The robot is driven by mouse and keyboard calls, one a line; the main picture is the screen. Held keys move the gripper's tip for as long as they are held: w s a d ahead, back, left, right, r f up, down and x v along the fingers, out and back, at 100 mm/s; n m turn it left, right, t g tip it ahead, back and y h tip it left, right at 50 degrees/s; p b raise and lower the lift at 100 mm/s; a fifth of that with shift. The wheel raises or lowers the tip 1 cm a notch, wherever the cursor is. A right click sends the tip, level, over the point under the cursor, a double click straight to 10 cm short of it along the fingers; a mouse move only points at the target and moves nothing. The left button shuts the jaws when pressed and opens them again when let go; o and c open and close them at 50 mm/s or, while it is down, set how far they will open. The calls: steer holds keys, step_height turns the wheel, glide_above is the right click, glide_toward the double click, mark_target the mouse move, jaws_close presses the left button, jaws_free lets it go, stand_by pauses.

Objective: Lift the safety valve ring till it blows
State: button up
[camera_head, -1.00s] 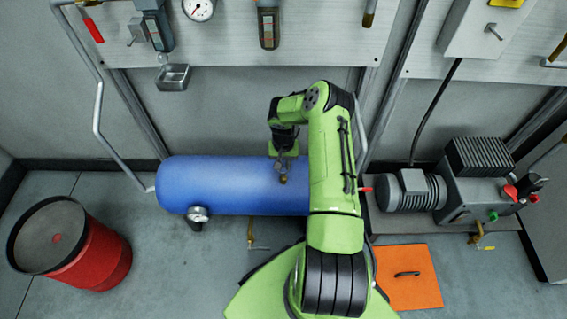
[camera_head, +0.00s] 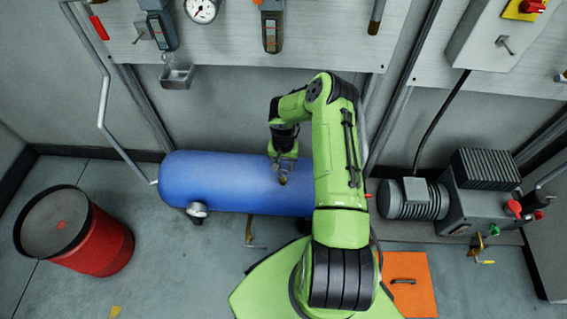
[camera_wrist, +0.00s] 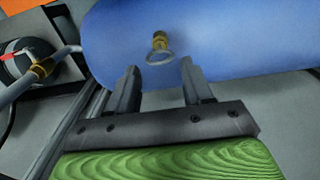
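The safety valve is a small brass fitting (camera_wrist: 160,38) on the blue tank (camera_head: 215,183), with a pale wire ring (camera_wrist: 160,58) hanging from it. In the wrist view the ring lies just beyond my fingertips and in line with the gap between them. My gripper (camera_wrist: 158,80) is open, with nothing between the dark fingers. In the head view the brass fitting (camera_head: 283,180) shows at the tank's top, right by my gripper (camera_head: 283,170). I cannot tell from here whether a finger touches the ring.
A gauge (camera_head: 197,210) sits on the tank's front and a drain valve (camera_head: 250,233) hangs below. A compressor pump (camera_head: 412,199) stands right of the tank. A red drum (camera_head: 100,245) stands at the left, and an orange floor plate (camera_head: 409,275) lies at the right.

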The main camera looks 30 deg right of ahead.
step_height(320, 180, up, 16)
steer(key=p, duration=0.5)
steer(key=shift+f, duration=0.15)
steer(key=s+a+r+n+t+h+p, duration=0.1)
steer(key=s+a+r+p, duration=0.1)
steer(key=r, duration=0.7)
steer(key=s+a+r+n+p, duration=0.1)
steer(key=a+r+n+p, duration=0.15)
steer(key=r, duration=0.65)
steer(key=s+a+r+t+h+p, duration=0.1)
steer(key=s+a+r, duration=0.15)
steer(key=r, duration=0.65)
steer(key=s+a+r+n+t+p, duration=0.1)
steer(key=s+a+r, duration=0.2)
steer(key=s, duration=0.3)
steer(key=s+a+r+n+t+y+p, duration=0.1)
steer(key=s+a+r+p, duration=0.1)
steer(key=s+r, duration=0.4)
steer(key=s+a+r+n+t+y+p, duration=0.1)
steer(key=s+a+r+n+p, duration=0.1)
steer(key=s+a+r, duration=0.2)
steer(key=s+r, duration=0.1)
steer(key=s, duration=0.2)
steer(key=shift+t, duration=0.3)
